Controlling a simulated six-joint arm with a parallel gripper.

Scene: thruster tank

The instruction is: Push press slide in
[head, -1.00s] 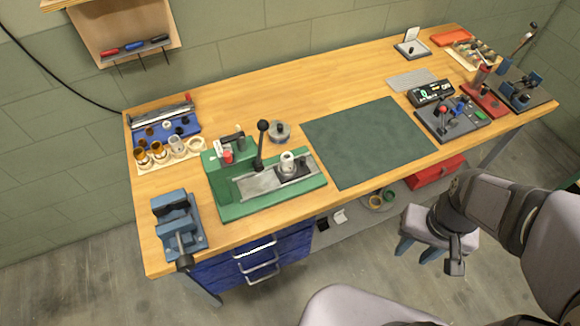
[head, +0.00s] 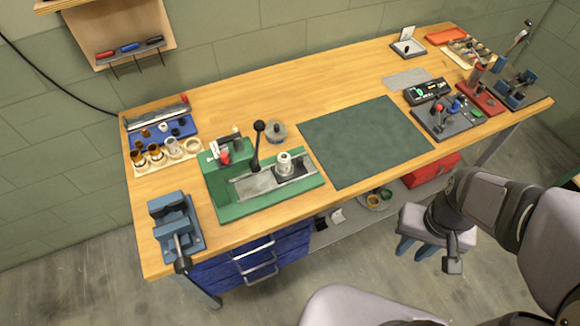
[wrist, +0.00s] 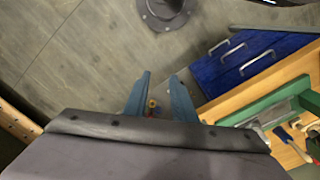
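The green press (head: 225,175) stands on the wooden bench left of the dark mat, with a black-knobbed lever (head: 257,145) upright on it. Its grey metal slide (head: 254,184) runs along the base and sticks out to the right, carrying a dark block with a pale cylindrical piece (head: 284,163). Part of the green press (wrist: 265,106) shows at the right of the wrist view. My gripper (head: 411,250) hangs in front of the bench, right of the press and well away from it. In the wrist view my gripper (wrist: 160,76) has its two blue fingers apart with nothing between them.
A blue vise (head: 175,222) sits at the bench's front left corner. A round grey part (head: 276,132) lies behind the press. The dark green mat (head: 365,140) is clear. Blue drawers (head: 220,272) are below the bench; a control box (head: 445,115) stands farther right.

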